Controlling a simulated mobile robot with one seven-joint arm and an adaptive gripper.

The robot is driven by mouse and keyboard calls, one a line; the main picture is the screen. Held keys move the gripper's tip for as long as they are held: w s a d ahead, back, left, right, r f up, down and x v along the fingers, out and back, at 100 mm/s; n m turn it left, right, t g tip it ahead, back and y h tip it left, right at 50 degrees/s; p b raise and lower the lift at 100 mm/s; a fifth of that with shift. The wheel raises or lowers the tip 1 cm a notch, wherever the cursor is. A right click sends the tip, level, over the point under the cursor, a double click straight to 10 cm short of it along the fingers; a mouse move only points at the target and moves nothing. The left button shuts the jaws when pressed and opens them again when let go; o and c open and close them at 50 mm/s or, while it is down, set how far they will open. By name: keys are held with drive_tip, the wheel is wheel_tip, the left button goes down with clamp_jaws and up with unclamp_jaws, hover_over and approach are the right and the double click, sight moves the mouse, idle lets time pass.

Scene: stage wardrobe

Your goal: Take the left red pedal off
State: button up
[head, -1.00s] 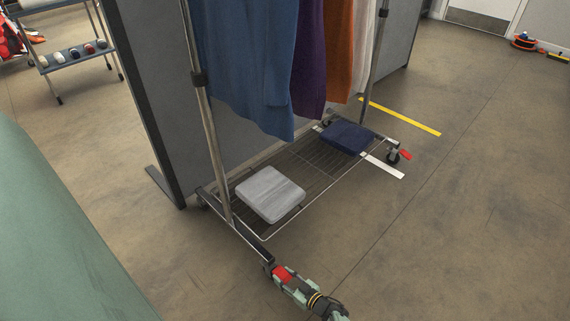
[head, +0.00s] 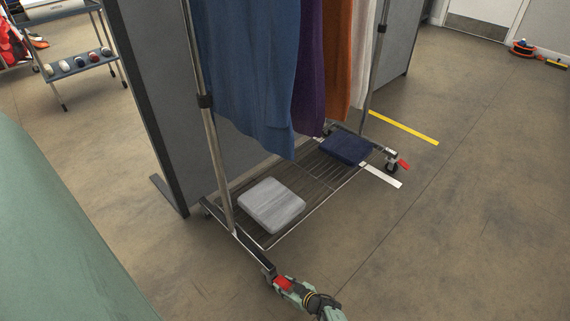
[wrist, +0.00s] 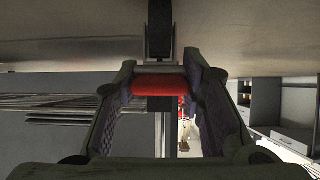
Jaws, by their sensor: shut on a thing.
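The left red pedal (head: 283,283) sits at the near caster of the clothes rack, at the bottom of the head view. My gripper (head: 284,286) reaches it from the lower right and is shut on it. In the wrist view the red pedal (wrist: 160,84) spans the gap between my two fingers (wrist: 160,92), one on each side. A dark wheel (wrist: 159,32) shows just beyond it. The right red pedal (head: 403,164) sticks out from the caster at the rack's far right end, apart from my gripper. The near caster is partly hidden.
The rack's wire shelf (head: 318,182) carries a grey folded cloth (head: 271,204) and a navy one (head: 345,149). Garments (head: 245,85) hang above. A grey partition (head: 150,100) stands behind. The floor to the right is open, with white tape (head: 382,176) and yellow tape (head: 403,127).

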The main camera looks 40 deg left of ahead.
sight(288, 285)
drive_tip(key=o, duration=1.1)
drive_tip(key=shift+o, duration=0.2)
drive_tip(key=shift+d, duration=0.1)
drive_tip(key=shift+d+r, duration=0.1)
drive_tip(key=shift+d, duration=0.4)
drive_tip(key=shift+d+r, duration=0.45)
drive_tip(key=shift+r, duration=0.1)
drive_tip(key=shift+v, duration=1.8)
drive_tip(key=shift+d+r, duration=0.35)
drive_tip(key=shift+d, duration=0.25)
drive_tip(key=v, duration=0.4)
drive_tip(key=shift+s+d+r, duration=0.1)
drive_tip(key=shift+s+d, duration=0.05)
drive_tip(key=shift+d, duration=0.05)
